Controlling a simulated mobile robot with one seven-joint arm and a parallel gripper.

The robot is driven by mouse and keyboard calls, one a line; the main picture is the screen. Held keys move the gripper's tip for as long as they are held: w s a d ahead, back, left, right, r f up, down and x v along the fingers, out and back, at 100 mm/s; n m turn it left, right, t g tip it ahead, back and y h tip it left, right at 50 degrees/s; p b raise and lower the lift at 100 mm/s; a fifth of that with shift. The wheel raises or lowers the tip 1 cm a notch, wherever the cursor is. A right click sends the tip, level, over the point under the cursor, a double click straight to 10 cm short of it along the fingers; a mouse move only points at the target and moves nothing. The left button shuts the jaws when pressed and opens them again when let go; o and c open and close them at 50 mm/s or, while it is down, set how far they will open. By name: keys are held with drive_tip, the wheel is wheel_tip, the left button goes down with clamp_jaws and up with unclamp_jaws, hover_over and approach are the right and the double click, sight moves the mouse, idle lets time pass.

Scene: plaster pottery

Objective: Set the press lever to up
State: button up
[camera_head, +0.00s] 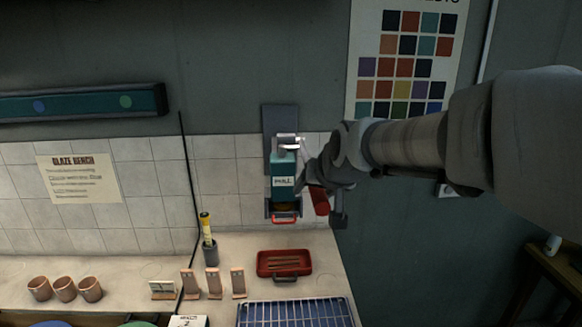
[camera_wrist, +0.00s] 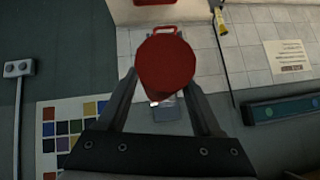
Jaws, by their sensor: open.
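The press (camera_head: 283,167) is a teal unit with a white label, mounted on a grey wall plate. Its lever has a red grip (camera_head: 319,201) at the press's lower right, pointing down and slightly tilted. My gripper (camera_head: 317,177) is at the right side of the press, close to the red grip. In the wrist view the round red end of the grip (camera_wrist: 166,64) fills the space between my open fingers. I cannot tell whether either finger touches it. The lever's arm and pivot are mostly hidden by my gripper and the grip.
Clay cups (camera_head: 65,289) stand at left. A colour chart (camera_head: 405,60) hangs behind my arm.

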drive_tip(key=b+v, duration=0.1)
drive_tip(key=v, duration=1.5)
drive_tip(key=shift+d+r, duration=0.1)
